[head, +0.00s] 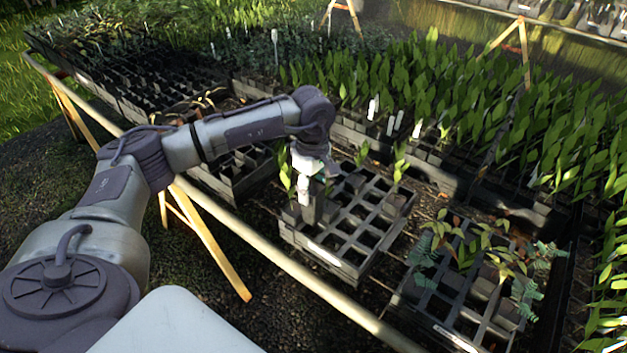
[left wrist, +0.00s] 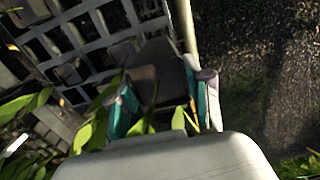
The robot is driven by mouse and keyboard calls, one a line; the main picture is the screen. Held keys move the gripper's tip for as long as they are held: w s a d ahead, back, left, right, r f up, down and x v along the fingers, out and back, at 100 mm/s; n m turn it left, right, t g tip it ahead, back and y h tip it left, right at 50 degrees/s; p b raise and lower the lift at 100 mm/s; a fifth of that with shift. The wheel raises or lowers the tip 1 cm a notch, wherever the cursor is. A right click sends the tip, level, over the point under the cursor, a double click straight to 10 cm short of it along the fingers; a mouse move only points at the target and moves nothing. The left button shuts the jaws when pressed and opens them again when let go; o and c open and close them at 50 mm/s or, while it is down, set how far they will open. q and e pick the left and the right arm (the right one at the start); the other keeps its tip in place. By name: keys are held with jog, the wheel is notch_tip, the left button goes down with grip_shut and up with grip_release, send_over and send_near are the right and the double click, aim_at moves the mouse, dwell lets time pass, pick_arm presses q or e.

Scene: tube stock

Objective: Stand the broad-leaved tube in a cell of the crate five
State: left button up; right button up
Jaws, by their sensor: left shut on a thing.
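My left gripper (head: 312,180) is shut on a dark square tube (head: 312,208) near the left corner of a black crate (head: 352,272). Broad green leaves (head: 286,172) show beside the gripper. In the left wrist view, the teal-padded fingers (left wrist: 163,103) stand either side of the tube (left wrist: 165,82), with leaves in front of it. The tube overlaps the crate's corner cells; I cannot tell how deep its foot is. The crate, also in the left wrist view (left wrist: 90,45), has many empty cells and a few tubes. Its label is too small to read. My right gripper is out of view.
A second crate (head: 428,322) with reddish and blue-green seedlings stands at the front right. Dense broad-leaved plants (head: 400,85) fill crates behind. Another dark crate (head: 225,180) lies to the left. A pale rail (head: 270,255) runs along the bench's near edge.

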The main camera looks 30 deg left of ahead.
pick_arm(q)
jog(key=shift+a, duration=0.15)
jog(key=shift+f, duration=0.2)
jog(key=shift+w+d+f, duration=0.1)
jog(key=shift+d+f, duration=0.05)
jog(key=shift+d, duration=0.05)
jog(key=shift+f+b, duration=0.65)
jog(key=shift+f, duration=0.3)
jog(key=shift+r, duration=0.1)
jog(key=shift+d+f+b, duration=0.1)
jog(key=shift+f+b, duration=0.15)
jog(key=shift+b, duration=0.1)
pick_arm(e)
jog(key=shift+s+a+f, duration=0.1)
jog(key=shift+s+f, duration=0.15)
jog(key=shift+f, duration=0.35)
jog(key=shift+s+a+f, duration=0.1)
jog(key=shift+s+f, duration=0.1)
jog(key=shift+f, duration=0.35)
